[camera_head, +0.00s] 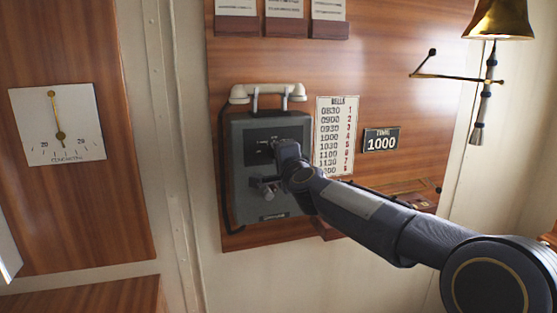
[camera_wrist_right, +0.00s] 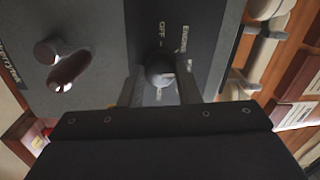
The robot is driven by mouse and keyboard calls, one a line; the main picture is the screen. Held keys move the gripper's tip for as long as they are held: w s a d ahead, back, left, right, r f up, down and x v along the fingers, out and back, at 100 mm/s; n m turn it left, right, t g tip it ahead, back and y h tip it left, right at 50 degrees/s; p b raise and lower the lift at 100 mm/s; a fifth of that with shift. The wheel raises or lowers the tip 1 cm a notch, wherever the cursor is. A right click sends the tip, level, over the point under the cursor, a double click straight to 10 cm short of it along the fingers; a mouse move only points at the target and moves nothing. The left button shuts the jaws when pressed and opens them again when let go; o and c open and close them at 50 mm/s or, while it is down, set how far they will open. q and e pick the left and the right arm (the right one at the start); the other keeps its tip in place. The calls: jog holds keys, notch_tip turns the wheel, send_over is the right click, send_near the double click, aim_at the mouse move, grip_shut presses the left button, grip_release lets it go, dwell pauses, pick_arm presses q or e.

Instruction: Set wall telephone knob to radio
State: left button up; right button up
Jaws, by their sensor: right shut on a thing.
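The wall telephone (camera_head: 242,188) is a grey box with a pale handset (camera_head: 268,92) resting across its top. Its dark dial plate (camera_head: 255,137) is partly hidden by my right gripper (camera_head: 277,150), which reaches it from the right. In the right wrist view the round dark knob (camera_wrist_right: 160,71) sits between the two fingers of my right gripper (camera_wrist_right: 160,84), which are shut on it. The labels OFF and ENGINE show around the knob; other labels are partly covered. I cannot tell which label the knob points to. My left gripper is not in view.
A crank-like handle (camera_head: 264,190) sticks out low on the telephone and shows in the right wrist view (camera_wrist_right: 68,66). A bells list (camera_head: 337,135) and time sign (camera_head: 381,140) are to the right. A brass bell (camera_head: 499,18) hangs at the upper right.

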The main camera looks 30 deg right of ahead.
jog(key=m+b, duration=0.4)
jog(key=m, duration=1.5)
jog(key=shift+f+b, duration=0.1)
jog(key=shift+b, duration=0.25)
jog(key=shift+m, duration=0.4)
jog(key=o, duration=1)
